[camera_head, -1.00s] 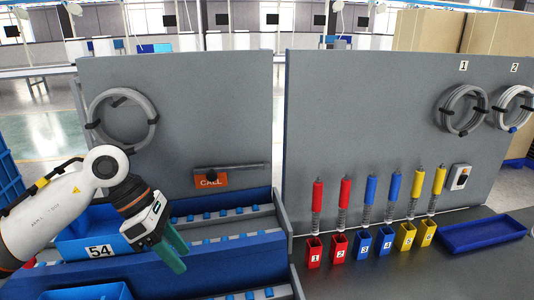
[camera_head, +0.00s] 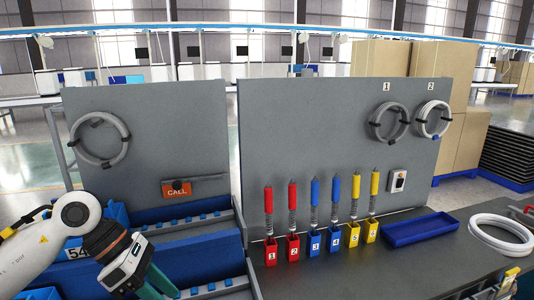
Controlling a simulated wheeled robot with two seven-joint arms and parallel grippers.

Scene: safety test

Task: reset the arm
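My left arm comes in from the left, with its white link and dark wrist. My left gripper (camera_head: 158,284) is low at the left, over the blue rack, with green fingers pointing down to the right. The fingers run toward the bottom edge, so I cannot tell whether they are open or shut. Behind my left wrist is a blue bin labelled 54 (camera_head: 116,214), partly hidden by the arm.
Several numbered holders stand on the grey bench, such as the red one (camera_head: 271,252), with coloured tools above. A blue tray (camera_head: 419,229) and a white coil (camera_head: 501,234) lie to the right. Grey panels (camera_head: 330,150) stand behind. A blue roller rack (camera_head: 200,250) is at left.

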